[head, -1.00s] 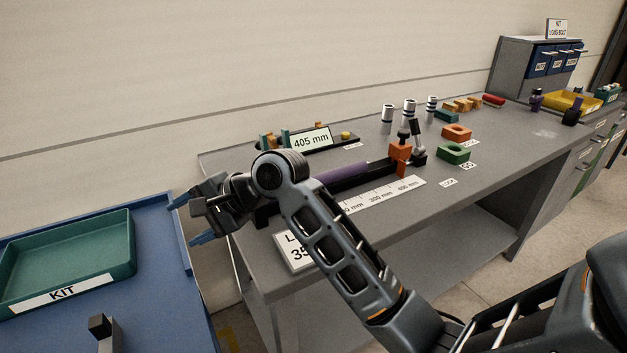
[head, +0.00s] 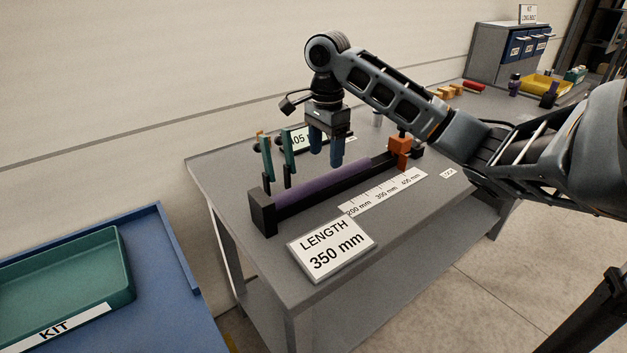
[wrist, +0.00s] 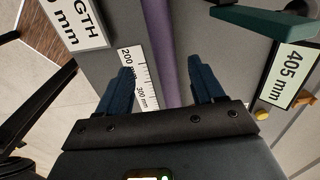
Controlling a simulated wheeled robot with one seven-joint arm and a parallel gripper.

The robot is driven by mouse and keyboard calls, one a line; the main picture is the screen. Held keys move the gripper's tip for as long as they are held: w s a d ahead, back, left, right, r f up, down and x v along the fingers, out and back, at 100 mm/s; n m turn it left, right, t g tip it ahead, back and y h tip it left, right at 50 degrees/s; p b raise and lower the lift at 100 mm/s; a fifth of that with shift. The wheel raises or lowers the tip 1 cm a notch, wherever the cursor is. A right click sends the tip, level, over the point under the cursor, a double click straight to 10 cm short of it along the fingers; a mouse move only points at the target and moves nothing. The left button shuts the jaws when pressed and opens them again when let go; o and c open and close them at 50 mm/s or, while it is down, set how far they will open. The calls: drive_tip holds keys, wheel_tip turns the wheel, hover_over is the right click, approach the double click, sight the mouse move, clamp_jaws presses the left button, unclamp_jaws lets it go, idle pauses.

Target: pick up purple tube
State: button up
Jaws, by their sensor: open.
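The purple tube (head: 322,183) lies lengthwise in a dark measuring fixture (head: 263,212) on the grey bench, between a black end block and an orange block (head: 399,151). My gripper (head: 325,160) points down above the tube, with its two blue fingers apart and nothing between them. The fingertips look above the tube; I cannot tell the exact gap.
A "LENGTH 350 mm" sign (head: 333,247) and a ruler strip (head: 386,191) lie in front of the fixture. Teal upright posts (head: 288,158) and a 405 mm display (wrist: 293,75) stand behind it. A teal KIT tray (head: 75,275) sits on the blue surface at left.

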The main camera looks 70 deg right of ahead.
sight(323, 176)
drive_tip(key=shift+w+f, duration=0.2)
drive_tip(key=shift+f, duration=3.3)
clamp_jaws()
